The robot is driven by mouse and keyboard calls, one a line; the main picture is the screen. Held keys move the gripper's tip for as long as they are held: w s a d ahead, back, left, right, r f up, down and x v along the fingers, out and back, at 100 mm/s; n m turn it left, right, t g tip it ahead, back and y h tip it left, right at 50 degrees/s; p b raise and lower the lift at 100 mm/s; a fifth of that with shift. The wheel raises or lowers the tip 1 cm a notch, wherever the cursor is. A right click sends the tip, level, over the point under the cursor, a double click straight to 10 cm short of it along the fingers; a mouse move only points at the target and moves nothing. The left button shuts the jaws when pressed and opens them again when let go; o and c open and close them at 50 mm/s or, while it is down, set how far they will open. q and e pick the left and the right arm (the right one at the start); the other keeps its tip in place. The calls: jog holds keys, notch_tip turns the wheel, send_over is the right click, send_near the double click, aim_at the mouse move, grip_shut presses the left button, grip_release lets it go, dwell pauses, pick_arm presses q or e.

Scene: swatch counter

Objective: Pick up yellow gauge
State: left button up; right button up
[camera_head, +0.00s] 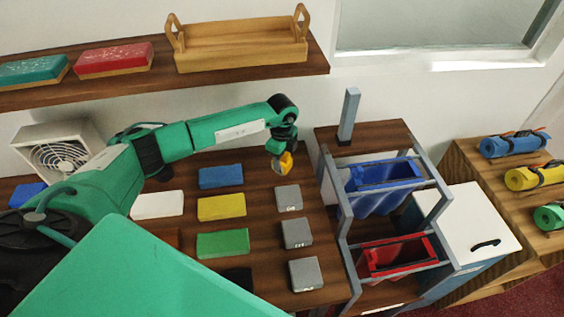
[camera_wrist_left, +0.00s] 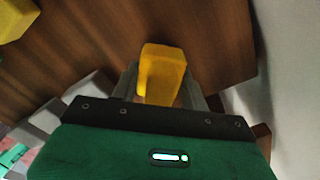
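The yellow gauge (camera_head: 287,162) is at the tip of my left gripper (camera_head: 280,160), near the back right part of the counter. In the left wrist view the gauge (camera_wrist_left: 163,72) is a yellow block between the two grey fingers of my left gripper (camera_wrist_left: 162,92). The fingers lie close against both its sides, and the gripper looks shut on it. The lower part of the gauge is hidden by the gripper body. I cannot tell how far it is above the counter. My right gripper is not in view.
Blue (camera_head: 221,176), yellow (camera_head: 221,207) and green (camera_head: 223,243) blocks lie on the dark wooden counter (camera_head: 262,215), beside a column of grey blocks (camera_head: 297,233). A frame with blue (camera_head: 385,175) and red (camera_head: 395,256) bins stands right. A shelf (camera_head: 200,78) runs behind.

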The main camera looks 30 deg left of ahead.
pick_arm(q)
jog(key=c, duration=0.4)
jog(key=shift+s+d+r+b, duration=0.1)
jog(key=shift+r+b, duration=0.2)
jog(key=shift+b, duration=0.25)
notch_tip(320, 180, up, 7)
jog(key=b, duration=0.2)
jog(key=shift+f+b, duration=0.2)
jog(key=shift+b, duration=0.1)
jog(key=s+d+b, duration=0.1)
jog(key=s+d, duration=0.3)
jog(key=s, duration=0.1)
jog(key=s+d+b, duration=0.2)
jog(key=s+d, duration=0.2)
jog(key=s, duration=0.1)
jog(key=s+d+b, duration=0.1)
jog(key=s+d, duration=0.2)
jog(key=s, duration=0.2)
jog(key=shift+s+d, duration=0.4)
